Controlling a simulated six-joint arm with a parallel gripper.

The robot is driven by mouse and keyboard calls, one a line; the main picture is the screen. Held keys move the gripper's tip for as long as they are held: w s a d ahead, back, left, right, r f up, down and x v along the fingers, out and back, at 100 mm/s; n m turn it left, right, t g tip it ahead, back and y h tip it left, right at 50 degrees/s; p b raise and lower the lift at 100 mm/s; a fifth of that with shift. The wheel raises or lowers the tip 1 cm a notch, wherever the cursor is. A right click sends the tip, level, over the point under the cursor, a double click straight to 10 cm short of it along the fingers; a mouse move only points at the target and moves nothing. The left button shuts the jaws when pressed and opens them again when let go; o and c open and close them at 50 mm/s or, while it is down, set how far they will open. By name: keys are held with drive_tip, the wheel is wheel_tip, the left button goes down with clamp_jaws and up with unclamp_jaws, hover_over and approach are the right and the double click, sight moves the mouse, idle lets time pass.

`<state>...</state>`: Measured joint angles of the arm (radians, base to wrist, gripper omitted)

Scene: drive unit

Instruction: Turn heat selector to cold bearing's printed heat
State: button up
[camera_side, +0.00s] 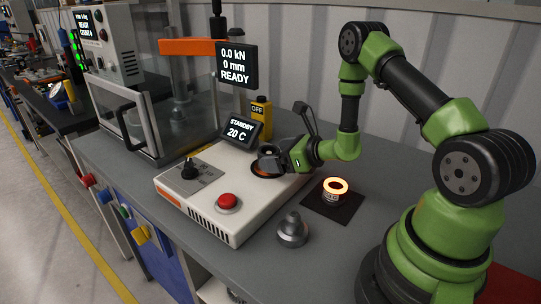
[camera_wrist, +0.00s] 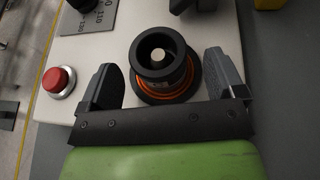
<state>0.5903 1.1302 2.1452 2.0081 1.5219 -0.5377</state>
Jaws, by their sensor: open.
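The heat selector (camera_side: 189,169) is a black knob on a grey scale plate atop the white heater unit (camera_side: 165,190); in the wrist view only its edge (camera_wrist: 82,5) shows at the top, beside printed numbers including 110. A black ring-shaped part (camera_wrist: 157,47), possibly the cold bearing, sits over an orange ring around a metal pin. Tiny print on its side is unreadable. My gripper (camera_wrist: 165,80) is open, with one finger either side of this part and gaps to both. In the side view my gripper (camera_side: 268,155) hides most of it.
A display (camera_side: 240,130) reads STANDBY 20 C. A red button (camera_side: 228,202) stands on the unit's front. A grey metal part (camera_side: 292,231) stands nearby. A press display (camera_side: 236,65) reads 0.0 kN, 0 mm, READY.

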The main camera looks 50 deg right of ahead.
sight(267, 153)
drive_tip(key=shift+x, duration=1.65)
drive_tip(key=c, duration=1.1)
drive_tip(key=o, duration=0.8)
drive_tip(key=shift+c, duration=0.2)
drive_tip(key=shift+a+m+h, duration=0.2)
drive_tip(key=shift+m+h, duration=0.8)
drive_tip(key=m+h, duration=0.2)
drive_tip(key=h, duration=0.1)
drive_tip(key=shift+m, duration=0.3)
drive_tip(key=shift+d+m+g+h, duration=0.2)
drive_tip(key=shift+m+g+h, duration=0.1)
drive_tip(key=shift+h, duration=0.1)
